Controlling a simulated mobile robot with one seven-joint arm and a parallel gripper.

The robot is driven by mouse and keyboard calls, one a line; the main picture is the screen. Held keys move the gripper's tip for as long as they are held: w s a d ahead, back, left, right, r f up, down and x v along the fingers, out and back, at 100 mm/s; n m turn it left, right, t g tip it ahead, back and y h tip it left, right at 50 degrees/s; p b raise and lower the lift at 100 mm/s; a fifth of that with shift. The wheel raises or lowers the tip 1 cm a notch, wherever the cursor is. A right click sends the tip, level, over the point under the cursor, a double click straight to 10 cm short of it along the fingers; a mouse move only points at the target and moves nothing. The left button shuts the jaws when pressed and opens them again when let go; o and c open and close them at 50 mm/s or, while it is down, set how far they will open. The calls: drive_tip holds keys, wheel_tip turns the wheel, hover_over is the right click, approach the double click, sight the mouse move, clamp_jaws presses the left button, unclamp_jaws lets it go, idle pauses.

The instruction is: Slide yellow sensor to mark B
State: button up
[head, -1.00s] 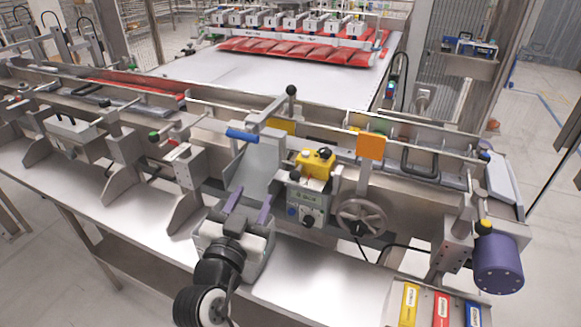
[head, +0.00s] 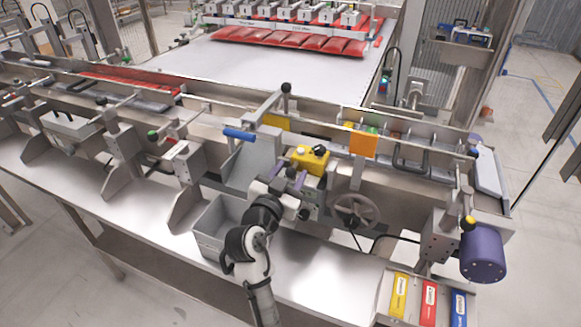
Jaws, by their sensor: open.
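The yellow sensor (head: 309,160) is a yellow block with a black knob on top, mounted on the rail assembly right of the centre of the head view. My gripper (head: 289,181) is just in front of it and slightly below and left, with its two purple fingers apart, pointing toward the sensor. The fingers look close to the sensor's lower left side; whether they touch it I cannot tell. The grey box under the sensor is mostly hidden behind my gripper. I cannot make out a mark B.
A grey open bin (head: 211,232) stands left of my arm. A handwheel (head: 355,209) and an orange plate (head: 363,143) are right of the sensor. A blue-handled lever (head: 239,134) is to its left. Yellow, red and blue tags (head: 429,302) lie front right.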

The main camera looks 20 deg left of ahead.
drive_tip(key=shift+w, duration=0.4)
drive_tip(key=shift+c, duration=0.2)
clamp_jaws()
drive_tip(key=shift+a+f+b, duration=0.15)
drive_tip(key=shift+a+b, duration=0.35)
drive_tip(key=shift+a, duration=0.55)
drive_tip(key=shift+o, duration=0.2)
unclamp_jaws()
